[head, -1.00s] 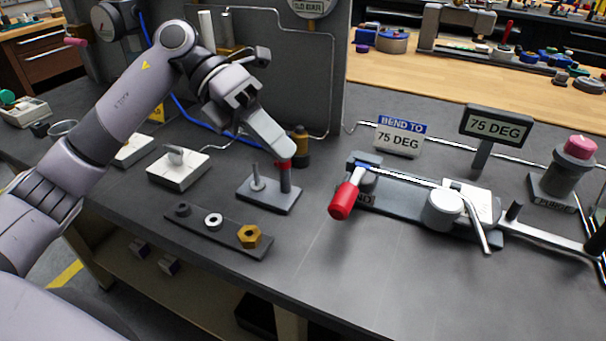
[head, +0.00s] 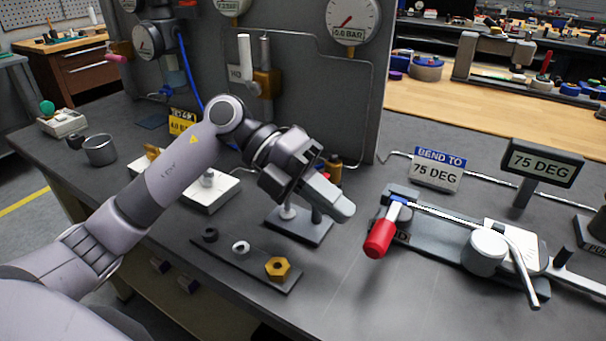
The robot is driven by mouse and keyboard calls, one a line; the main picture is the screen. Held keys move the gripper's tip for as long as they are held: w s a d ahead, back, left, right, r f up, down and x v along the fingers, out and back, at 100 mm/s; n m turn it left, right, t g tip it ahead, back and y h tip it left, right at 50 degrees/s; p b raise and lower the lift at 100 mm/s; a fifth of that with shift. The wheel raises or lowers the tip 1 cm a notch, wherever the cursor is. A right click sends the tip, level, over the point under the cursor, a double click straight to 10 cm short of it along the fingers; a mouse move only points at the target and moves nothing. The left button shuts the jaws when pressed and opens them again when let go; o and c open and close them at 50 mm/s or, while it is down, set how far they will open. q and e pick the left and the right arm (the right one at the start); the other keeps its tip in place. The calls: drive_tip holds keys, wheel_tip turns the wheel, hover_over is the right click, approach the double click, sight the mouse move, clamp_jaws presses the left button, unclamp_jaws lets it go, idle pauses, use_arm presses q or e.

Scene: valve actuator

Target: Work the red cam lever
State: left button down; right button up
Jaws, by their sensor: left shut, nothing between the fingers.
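My left gripper (head: 340,208) is shut and empty. Its fingers point right and down, over the small dark stand (head: 290,232) and past its right side. The stand has a pale post (head: 287,211) and a darker post, whose upper part my gripper hides. A small red part (head: 320,164) shows just behind the gripper. A lever with a thick red grip (head: 380,238) sticks out at the left end of the bending fixture (head: 425,240), tilted toward the front. The fingertips are left of this grip, apart from it. I cannot tell which red part is the cam lever. My right gripper is not in view.
A dark strip with a brass hex nut (head: 278,268) and two rings lies in front of the stand. A "BEND TO 75 DEG" sign (head: 438,169) and a display (head: 542,162) stand behind the fixture. A grey panel with gauges (head: 353,20) rises behind. The front right bench is clear.

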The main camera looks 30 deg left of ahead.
sight(371, 233)
use_arm(q)
drive_tip(key=x, duration=0.3)
drive_tip(key=shift+d, duration=0.1)
drive_tip(key=shift+s+d+f+p, duration=0.1)
drive_tip(key=shift+d+p, duration=0.25)
drive_tip(key=shift+d, duration=0.05)
drive_tip(key=shift+d+f, duration=0.15)
drive_tip(key=shift+d, duration=0.05)
